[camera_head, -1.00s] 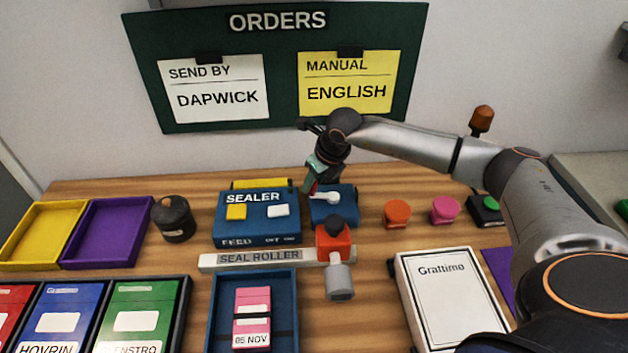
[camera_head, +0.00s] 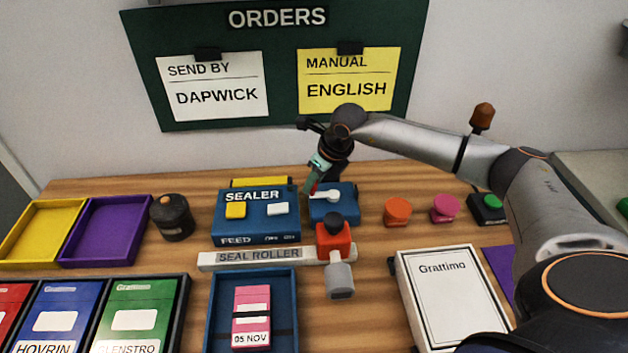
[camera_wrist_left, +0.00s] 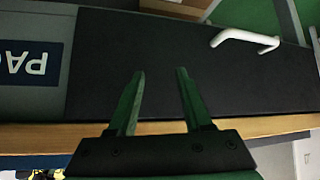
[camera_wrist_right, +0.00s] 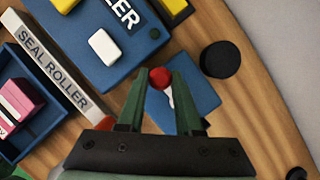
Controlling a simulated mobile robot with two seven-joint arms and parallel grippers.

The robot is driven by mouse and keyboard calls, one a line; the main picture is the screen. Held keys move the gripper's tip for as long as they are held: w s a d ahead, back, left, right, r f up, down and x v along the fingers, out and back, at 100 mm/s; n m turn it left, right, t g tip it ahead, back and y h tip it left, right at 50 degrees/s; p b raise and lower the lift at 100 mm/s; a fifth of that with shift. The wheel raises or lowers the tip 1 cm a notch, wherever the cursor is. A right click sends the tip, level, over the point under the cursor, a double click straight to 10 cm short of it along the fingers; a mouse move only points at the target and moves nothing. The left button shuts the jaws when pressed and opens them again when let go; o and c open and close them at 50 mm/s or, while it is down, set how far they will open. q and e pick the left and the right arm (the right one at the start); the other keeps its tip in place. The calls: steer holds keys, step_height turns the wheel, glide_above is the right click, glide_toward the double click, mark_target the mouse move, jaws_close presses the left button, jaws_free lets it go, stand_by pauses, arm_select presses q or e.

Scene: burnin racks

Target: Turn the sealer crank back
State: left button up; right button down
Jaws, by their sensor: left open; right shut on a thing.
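The sealer (camera_head: 255,220) is a blue box with a yellow and a white button. Just right of it is a smaller blue block (camera_head: 345,205) bearing a white crank (camera_head: 326,196) with a red knob. In the right wrist view the red knob (camera_wrist_right: 159,78) sits between the fingertips of my right gripper (camera_wrist_right: 160,84), which is shut on it. The crank arm is partly hidden behind a finger there. My left gripper (camera_wrist_left: 160,88) is open and empty in the left wrist view, over a dark panel (camera_wrist_left: 190,65) with a white handle (camera_wrist_left: 245,38); it is outside the head view.
The seal roller bar (camera_head: 265,258) lies in front of the sealer, with a red and grey part (camera_head: 335,245) at its right end. A blue tray (camera_head: 220,310) holds a pink pack (camera_head: 251,315). Orange (camera_head: 397,211) and pink (camera_head: 444,208) knobs stand to the right.

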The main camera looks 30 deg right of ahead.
steer(key=c, duration=0.6)
jaws_free()
steer(key=shift+r, duration=0.1)
steer(key=b+v, duration=0.1)
steer(key=v, duration=1.1)
steer(key=shift+s+r, duration=0.15)
steer(key=shift+r, duration=0.05)
steer(key=shift+d+f, duration=0.1)
